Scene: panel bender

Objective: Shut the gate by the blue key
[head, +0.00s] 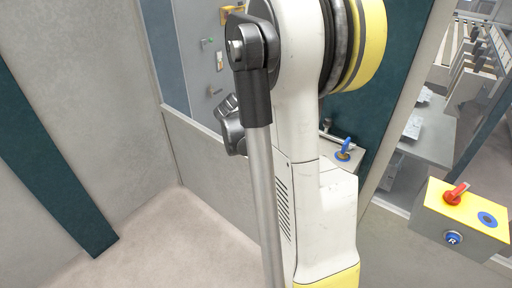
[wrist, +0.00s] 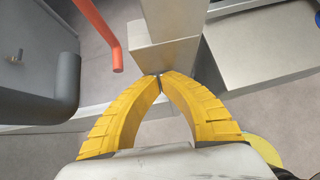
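A blue key (head: 345,146) stands upright on a small grey box with a yellow disc (head: 343,155), just right of my arm in the head view. Grey panels with a window stand behind my arm, and a dark teal post rises right of it. I cannot tell which panel is the gate. My gripper (wrist: 160,76) shows in the wrist view with its yellow fingertips together and nothing seen between them. The tips are close to the lower edge of a grey metal block (wrist: 165,55); I cannot tell whether they touch it. My arm hides much of the middle.
A yellow-topped box (head: 462,212) with a red switch and blue buttons is at the right. Machinery shows behind an opening at upper right. In the wrist view, an orange bar (wrist: 98,30) and a dark rounded bar (wrist: 66,85) lie left of the fingers. Floor at lower left is clear.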

